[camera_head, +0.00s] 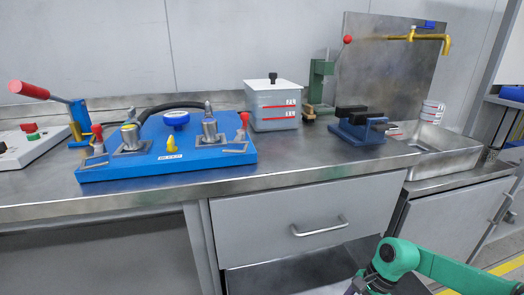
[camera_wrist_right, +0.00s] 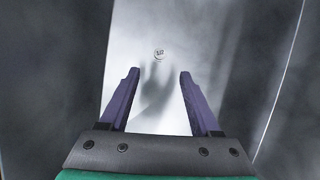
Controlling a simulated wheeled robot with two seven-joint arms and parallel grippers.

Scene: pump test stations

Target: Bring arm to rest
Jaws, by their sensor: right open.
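My right arm (camera_head: 440,266) is green and comes in at the lower right of the head view, below the counter's front edge. Its gripper is at or past the bottom edge there, so its fingers are not clear in that view. In the right wrist view my right gripper (camera_wrist_right: 155,95) has two purple fingers standing apart, with nothing between them. Beyond the fingers is a pale panel (camera_wrist_right: 160,25) with a small round mark and a soft shadow of the gripper. My left gripper is not in view.
A steel counter (camera_head: 300,165) carries a blue test board (camera_head: 200,168), a lidded white container (camera_head: 272,105), a blue vise (camera_head: 360,128) and a sink (camera_head: 445,150). A drawer (camera_head: 310,215) with a bar handle is under the counter, near my right arm. An open shelf space is below it.

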